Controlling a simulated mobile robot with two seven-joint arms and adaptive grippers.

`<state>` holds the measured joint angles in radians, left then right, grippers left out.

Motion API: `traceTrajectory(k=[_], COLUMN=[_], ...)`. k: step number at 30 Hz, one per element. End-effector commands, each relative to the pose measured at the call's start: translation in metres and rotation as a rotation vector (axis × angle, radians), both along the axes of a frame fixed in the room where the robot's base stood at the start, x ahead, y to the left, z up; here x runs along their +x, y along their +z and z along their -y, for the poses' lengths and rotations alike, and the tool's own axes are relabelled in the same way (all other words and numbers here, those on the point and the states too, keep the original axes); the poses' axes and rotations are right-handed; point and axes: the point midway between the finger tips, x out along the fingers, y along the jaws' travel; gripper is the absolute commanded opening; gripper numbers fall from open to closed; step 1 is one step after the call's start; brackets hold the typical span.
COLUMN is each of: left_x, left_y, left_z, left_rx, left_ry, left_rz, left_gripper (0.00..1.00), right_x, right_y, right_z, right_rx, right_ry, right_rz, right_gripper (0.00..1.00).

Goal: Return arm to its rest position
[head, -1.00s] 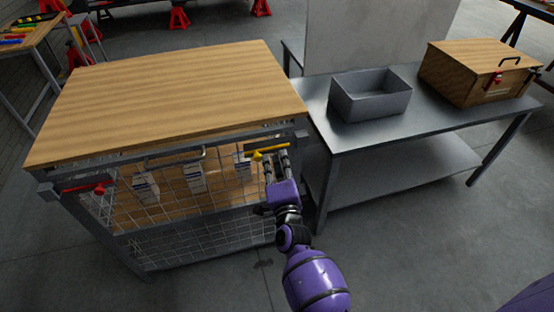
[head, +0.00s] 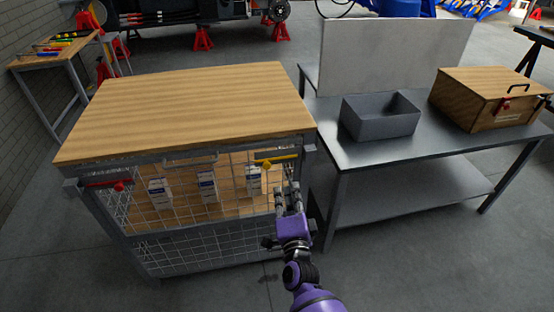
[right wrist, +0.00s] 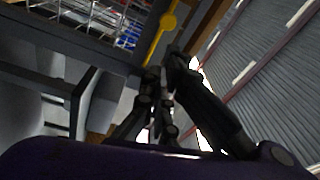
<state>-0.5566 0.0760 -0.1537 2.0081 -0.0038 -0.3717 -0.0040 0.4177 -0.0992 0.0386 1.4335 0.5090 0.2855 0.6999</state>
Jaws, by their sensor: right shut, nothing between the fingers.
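My right gripper (head: 290,198) is in front of the right side of the mesh cabinet (head: 190,235), below its yellow latch (head: 276,161). Its fingers are together with nothing between them, and they appear apart from the latch. In the right wrist view my right gripper (right wrist: 168,85) points toward the yellow latch (right wrist: 163,30). A red latch (head: 110,185) is at the cabinet's left side. The mesh front looks closed, with a handle (head: 188,162) at its top. My left gripper is not in view.
Several white boxes (head: 207,187) stand behind the mesh. A metal table (head: 365,155) to the right bears a grey bin (head: 380,118) and a wooden box (head: 490,98) with a red latch. Grey floor (head: 420,260) is free at the front right.

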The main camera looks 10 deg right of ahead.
Motion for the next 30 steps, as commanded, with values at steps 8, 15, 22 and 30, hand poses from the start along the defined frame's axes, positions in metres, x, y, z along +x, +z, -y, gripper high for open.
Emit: traceTrajectory(k=[8, 15, 22, 30], left_x=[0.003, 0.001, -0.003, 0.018], left_y=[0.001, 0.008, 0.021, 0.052], left_z=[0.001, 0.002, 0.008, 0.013], left_rx=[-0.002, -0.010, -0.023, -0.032], left_ry=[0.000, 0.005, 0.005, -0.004], left_rz=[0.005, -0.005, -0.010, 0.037], left_gripper=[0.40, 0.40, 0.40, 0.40], right_x=[0.002, -0.044, -0.149, -0.320], right_y=[-0.005, -0.018, -0.064, -0.096], right_z=[-0.008, -0.022, 0.004, 0.045], right_rx=[-0.110, -0.616, -0.995, -1.281], right_ry=[0.028, 0.183, 0.322, 0.507], right_rz=[-0.040, -0.184, -0.385, -0.645], right_gripper=[0.00, 0.00, 0.00, 0.00])
